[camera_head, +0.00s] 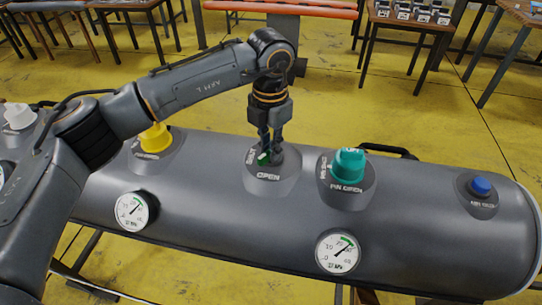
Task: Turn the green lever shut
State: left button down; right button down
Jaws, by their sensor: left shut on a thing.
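The green lever (264,158) sits on a round grey mount on top of the grey inflatable tube (420,231). The word OPEN shows on the front of its mount. My left gripper (270,146) points straight down from above and is shut on the lever. The fingers hide much of the lever, so its exact angle is hard to tell. My right gripper is not in view.
A teal knob (348,166) stands close to the right of the lever, and a yellow knob (154,138) to the left. A blue cap (481,186) is at the far right. Two gauges (132,211) (338,252) face front. Tables stand behind on the yellow floor.

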pick_arm(q)
jog(key=m+b, duration=0.2)
jog(key=m, duration=0.1)
jog(key=shift+w+a+f, duration=0.1)
jog(key=shift+f, duration=0.05)
jog(key=m+b, duration=0.1)
jog(key=m, duration=0.1)
jog(key=shift+w+m, duration=0.1)
jog(key=shift+m, duration=0.2)
jog(key=m+b, duration=0.1)
jog(key=m, duration=0.1)
jog(key=shift+w+m, duration=0.1)
jog(key=shift+m, duration=0.2)
jog(key=shift+w+r+m+b, duration=0.15)
jog(key=shift+m+b, duration=0.4)
jog(key=shift+m, duration=1.05)
jog(key=c, duration=1.3)
grip_release()
